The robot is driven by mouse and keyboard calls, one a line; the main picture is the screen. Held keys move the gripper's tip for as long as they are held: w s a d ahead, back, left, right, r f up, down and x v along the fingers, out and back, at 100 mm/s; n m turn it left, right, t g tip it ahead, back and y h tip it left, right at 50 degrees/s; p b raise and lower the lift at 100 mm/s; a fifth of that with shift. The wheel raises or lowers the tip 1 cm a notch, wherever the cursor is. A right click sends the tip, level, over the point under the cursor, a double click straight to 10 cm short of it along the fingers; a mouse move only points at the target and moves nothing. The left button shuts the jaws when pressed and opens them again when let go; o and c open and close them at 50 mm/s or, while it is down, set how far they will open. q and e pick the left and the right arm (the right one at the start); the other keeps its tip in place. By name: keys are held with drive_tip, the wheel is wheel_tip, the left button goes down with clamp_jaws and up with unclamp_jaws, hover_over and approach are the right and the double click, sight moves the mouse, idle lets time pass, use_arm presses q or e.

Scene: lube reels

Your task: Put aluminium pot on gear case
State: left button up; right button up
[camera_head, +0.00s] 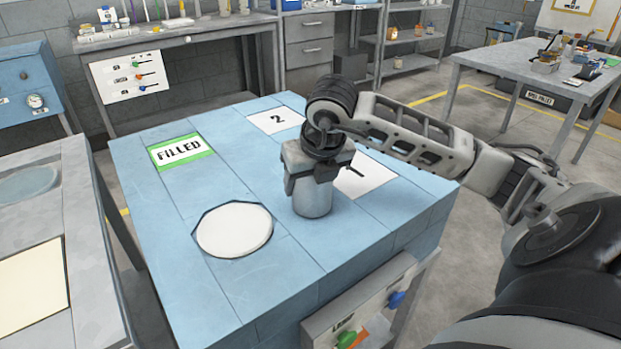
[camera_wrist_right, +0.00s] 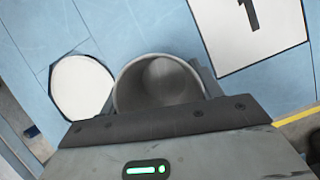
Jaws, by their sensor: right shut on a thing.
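The aluminium pot (camera_head: 313,202) is a grey metal cylinder over the blue block-like bench (camera_head: 290,265), right of a white round patch on its top. In the right wrist view the pot (camera_wrist_right: 160,82) shows its open, empty-looking mouth. My right gripper (camera_head: 311,178) is shut on the pot from above, with a finger on either side. The pot is upright; I cannot tell whether its base touches the top. No separate thing is clearly recognisable as the gear case. My left gripper is not in view.
The white round patch (camera_head: 234,229) is bare. A green-edged FILLED card (camera_head: 182,152) and a card marked 2 (camera_head: 276,120) lie flat on the blue top. Another card (camera_head: 366,176), marked 1 in the wrist view, lies behind the gripper. A grey table (camera_head: 87,290) stands at left.

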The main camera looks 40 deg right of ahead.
sight(320, 196)
drive_tip(key=shift+f, duration=0.2)
drive_tip(key=o, duration=1)
drive_tip(key=shift+r, duration=0.1)
drive_tip(key=shift+o, duration=0.2)
drive_tip(key=p+v, duration=0.1)
drive_tip(key=v, duration=1.1)
drive_tip(key=shift+r, duration=0.15)
